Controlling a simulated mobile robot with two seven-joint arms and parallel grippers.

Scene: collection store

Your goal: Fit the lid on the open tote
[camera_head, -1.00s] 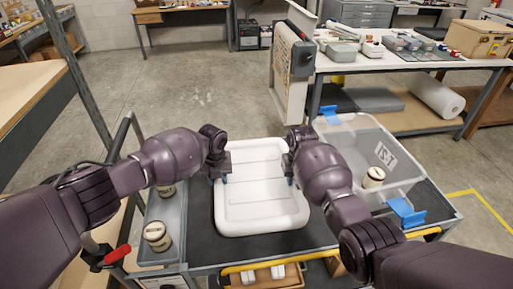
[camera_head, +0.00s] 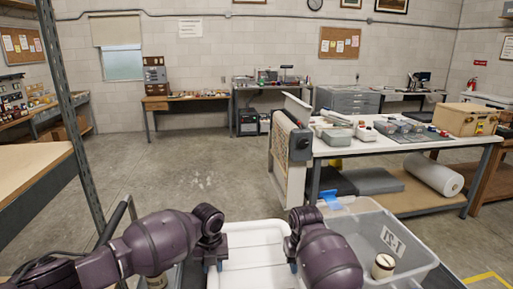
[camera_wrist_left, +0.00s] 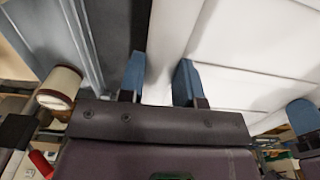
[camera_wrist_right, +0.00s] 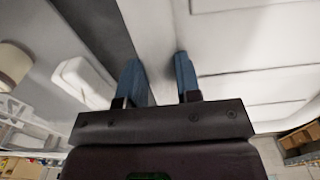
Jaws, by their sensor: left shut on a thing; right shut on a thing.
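The white lid (camera_head: 258,262) is a flat rectangular panel with a raised rim, in front of me at the bottom of the head view. My left gripper (camera_head: 217,264) is shut on its left edge; the left wrist view shows the white rim (camera_wrist_left: 160,72) between blue fingers. My right gripper (camera_head: 292,263) is shut on its right edge, also in the right wrist view (camera_wrist_right: 160,82). The open translucent grey tote (camera_head: 418,248), with a number label, is right of the lid. Its near part is cut off by the picture edge.
A cream jar (camera_head: 383,266) with dark bands stands inside the tote. A blue flap (camera_head: 331,199) is at its far edge. Another jar (camera_wrist_left: 60,86) is left of the lid. A workbench (camera_head: 400,146) stands beyond the tote. Open floor (camera_head: 190,175) lies ahead.

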